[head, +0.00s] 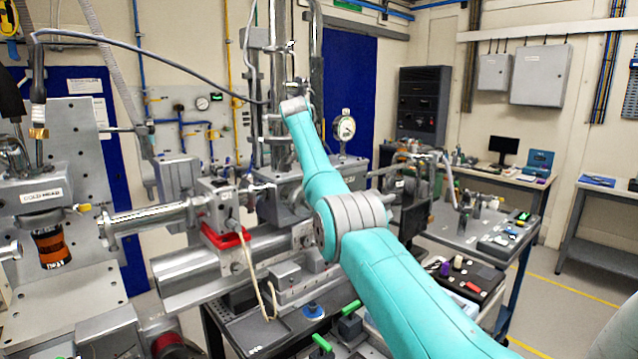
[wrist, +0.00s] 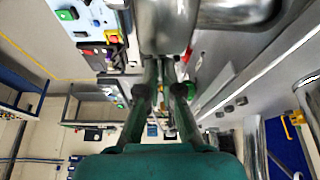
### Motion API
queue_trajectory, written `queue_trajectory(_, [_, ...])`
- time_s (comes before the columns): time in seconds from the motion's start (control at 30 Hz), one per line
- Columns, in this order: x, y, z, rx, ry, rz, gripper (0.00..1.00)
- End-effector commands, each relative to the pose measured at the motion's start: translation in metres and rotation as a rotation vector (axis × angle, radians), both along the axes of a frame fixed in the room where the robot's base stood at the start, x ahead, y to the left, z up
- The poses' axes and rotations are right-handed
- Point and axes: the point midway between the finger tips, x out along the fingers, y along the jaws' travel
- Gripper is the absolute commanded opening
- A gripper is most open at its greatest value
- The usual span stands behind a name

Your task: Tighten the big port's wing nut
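In the wrist view my gripper (wrist: 165,62) shows two dark green fingers with a gap between them. I see nothing held in the gap. The fingertips reach toward a large shiny steel cylindrical body (wrist: 168,22) at the top of that view; I cannot tell whether they touch it. In the head view my teal arm crosses the middle, and my gripper is hidden behind it. I cannot make out the big port or its wing nut in either view; the arm and the steel body may cover them.
A cold head (head: 42,195) stands far left. Loaded benches (head: 480,235) line the right. Open floor (head: 560,315) shows at lower right.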

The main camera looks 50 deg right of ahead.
Motion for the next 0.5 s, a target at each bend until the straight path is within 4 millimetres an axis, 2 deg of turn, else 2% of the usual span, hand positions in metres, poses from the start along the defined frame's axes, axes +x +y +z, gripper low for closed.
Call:
queue_trajectory(0.4, [0.0005, 0.0000, 0.0019, -0.003, -0.003, -0.006, 0.00])
queue_trajectory(0.47, [0.0005, 0.0000, 0.0019, -0.003, -0.003, -0.006, 0.13])
queue_trajectory(0.5, [0.0005, 0.0000, 0.0017, -0.002, -0.002, -0.006, 0.15])
